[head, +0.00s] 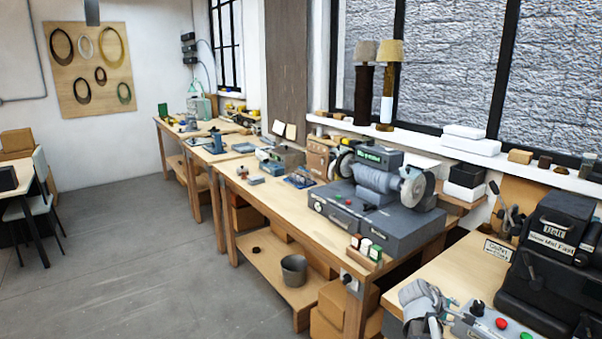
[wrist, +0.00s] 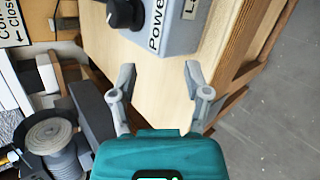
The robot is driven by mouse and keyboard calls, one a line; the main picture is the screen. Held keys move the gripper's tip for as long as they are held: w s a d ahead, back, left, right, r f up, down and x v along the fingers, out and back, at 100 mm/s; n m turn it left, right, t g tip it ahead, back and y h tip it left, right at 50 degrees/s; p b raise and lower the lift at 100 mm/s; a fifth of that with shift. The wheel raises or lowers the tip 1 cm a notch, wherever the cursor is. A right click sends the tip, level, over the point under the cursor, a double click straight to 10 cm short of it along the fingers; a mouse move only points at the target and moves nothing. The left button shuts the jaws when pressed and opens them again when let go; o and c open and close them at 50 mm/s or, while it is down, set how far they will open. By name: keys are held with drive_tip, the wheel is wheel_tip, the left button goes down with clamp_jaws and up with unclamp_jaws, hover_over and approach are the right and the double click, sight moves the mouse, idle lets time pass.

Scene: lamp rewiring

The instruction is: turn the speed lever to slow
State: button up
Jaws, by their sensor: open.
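A black machine (head: 560,235) stands on the bench at the right edge of the head view. A white label (head: 552,243) on it seems to read Slow, Mid, Fast. Dark knobs or handles sit near this label, but I cannot tell which is the speed lever or where it is set. My gripper (wrist: 160,75) is open and empty in the wrist view, with bare bench top between its fingers. Its fingertips are close to a grey power box but appear apart from it. I do not see the lever in the wrist view.
The grey power box (wrist: 180,22) has a black knob (wrist: 125,13); red and green buttons show on it in the head view. A small sign (head: 497,249) stands beside the black machine. A grey bench grinder (head: 375,205) occupies the neighbouring bench. Floor (head: 130,265) is clear at left.

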drive_tip(key=s+a+f+m+g+y, duration=0.1)
drive_tip(key=s+a+f+m+y, duration=0.2)
drive_tip(key=a, duration=1)
drive_tip(key=s+a+f+m+g+y+p, duration=0.1)
drive_tip(key=s+a+m+y, duration=0.4)
drive_tip(key=a, duration=0.8)
wheel_tip(320, 180, down, 2)
drive_tip(key=shift+s+a+g+y, duration=0.35)
drive_tip(key=shift+g+y, duration=0.25)
drive_tip(key=shift+y, duration=0.3)
drive_tip(key=shift+c, duration=0.3)
